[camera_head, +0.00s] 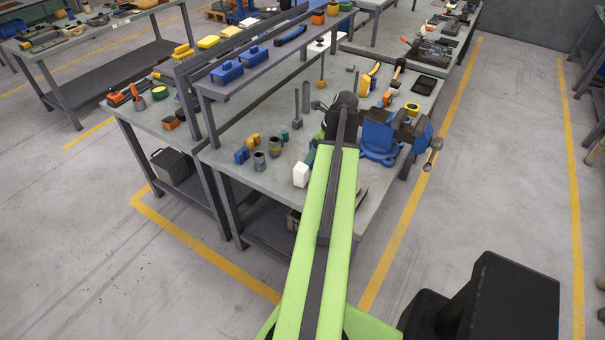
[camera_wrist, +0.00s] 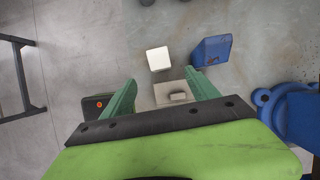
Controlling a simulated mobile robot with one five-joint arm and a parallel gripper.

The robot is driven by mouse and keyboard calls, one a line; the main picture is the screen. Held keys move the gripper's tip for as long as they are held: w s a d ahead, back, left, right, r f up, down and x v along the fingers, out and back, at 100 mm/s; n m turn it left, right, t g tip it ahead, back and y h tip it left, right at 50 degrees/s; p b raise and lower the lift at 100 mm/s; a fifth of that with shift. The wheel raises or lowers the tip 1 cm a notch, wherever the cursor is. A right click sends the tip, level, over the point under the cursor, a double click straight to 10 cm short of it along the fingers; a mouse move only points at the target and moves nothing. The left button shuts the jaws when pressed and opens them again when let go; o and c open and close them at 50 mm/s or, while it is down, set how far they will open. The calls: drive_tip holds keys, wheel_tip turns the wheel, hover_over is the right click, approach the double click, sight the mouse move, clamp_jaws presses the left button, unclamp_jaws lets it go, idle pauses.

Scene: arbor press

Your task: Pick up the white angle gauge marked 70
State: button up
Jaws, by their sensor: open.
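A plain white block (camera_wrist: 158,59) lies just beyond my fingertips in the wrist view. A white block also shows in the head view (camera_head: 300,174), near the front left edge of the workbench. No marking is legible on it, so I cannot tell if it reads 70. My gripper (camera_wrist: 160,76) is open, with its two green fingers apart. A beige plate with a small raised piece (camera_wrist: 172,93) shows between the fingers, below the white block in the picture. Whether it lies on the bench or lower is unclear. In the head view my arm largely hides the gripper.
A blue block (camera_wrist: 212,50) stands close to the right of the white block. A blue vise (camera_head: 380,140) stands to the right on the workbench (camera_head: 245,180). Small jars (camera_head: 259,161) and coloured blocks stand to the left. A raised shelf (camera_head: 270,65) runs along the bench's far-left side.

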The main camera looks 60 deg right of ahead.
sight(298, 175)
drive_tip(key=b+x, duration=1.4)
drive_tip(key=x, duration=0.3)
drive_tip(key=shift+b, duration=0.35)
drive_tip(key=shift+r, duration=0.15)
drive_tip(key=shift+c, duration=0.3)
clamp_jaws()
